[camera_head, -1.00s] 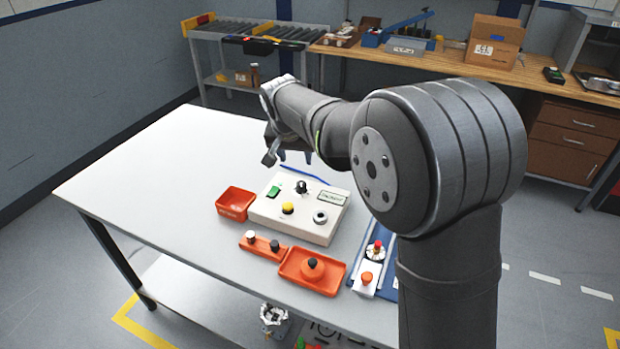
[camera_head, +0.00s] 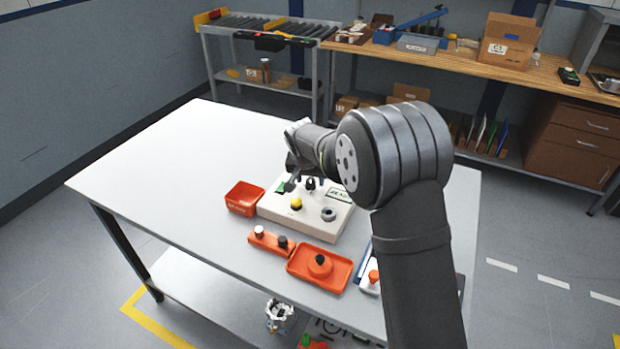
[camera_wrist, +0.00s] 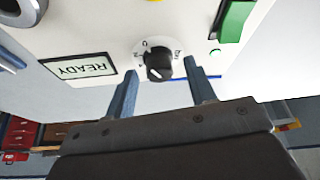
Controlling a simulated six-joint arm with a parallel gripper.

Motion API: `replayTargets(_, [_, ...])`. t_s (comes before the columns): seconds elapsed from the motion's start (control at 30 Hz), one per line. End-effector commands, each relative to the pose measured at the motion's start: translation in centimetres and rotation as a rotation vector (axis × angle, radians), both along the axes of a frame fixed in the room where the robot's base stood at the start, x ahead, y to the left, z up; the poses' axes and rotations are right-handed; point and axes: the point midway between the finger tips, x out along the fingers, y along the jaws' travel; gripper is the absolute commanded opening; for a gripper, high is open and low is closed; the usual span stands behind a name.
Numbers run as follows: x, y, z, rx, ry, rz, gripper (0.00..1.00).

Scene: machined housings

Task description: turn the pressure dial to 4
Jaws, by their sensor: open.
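The pressure dial, a black knob (camera_wrist: 158,66) with a white pointer mark on a round white scale, sits on the white control box (camera_head: 285,213). In the head view the dial (camera_head: 310,184) is at the back of the box, partly crowded by my gripper. My gripper (camera_wrist: 163,75) is open, with one blue-grey finger on each side of the knob and a gap to both. I cannot tell how deep the fingers reach or what number the pointer is at. A display reading READY (camera_wrist: 78,68) is beside the dial.
A green rocker switch (camera_wrist: 234,20), a yellow button (camera_head: 296,204) and a grey round fitting (camera_head: 329,214) are also on the box. A red bin (camera_head: 243,198) stands left of it, with orange trays (camera_head: 320,268) in front. The table's left side is clear.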

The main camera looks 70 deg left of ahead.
Motion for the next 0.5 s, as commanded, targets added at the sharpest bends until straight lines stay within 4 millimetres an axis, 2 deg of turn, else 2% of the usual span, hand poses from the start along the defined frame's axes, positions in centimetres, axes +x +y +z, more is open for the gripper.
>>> replayTargets(0.1, [0.00,0.00,0.03,0.000,0.000,0.000,0.50])
replayTargets(0.13, [0.00,0.00,0.03,0.000,0.000,0.000,0.46])
replayTargets(0.33, [-0.01,-0.01,0.05,0.000,0.000,0.000,0.07])
replayTargets(0.5, [0.00,-0.03,0.06,0.000,0.000,0.003,0.06])
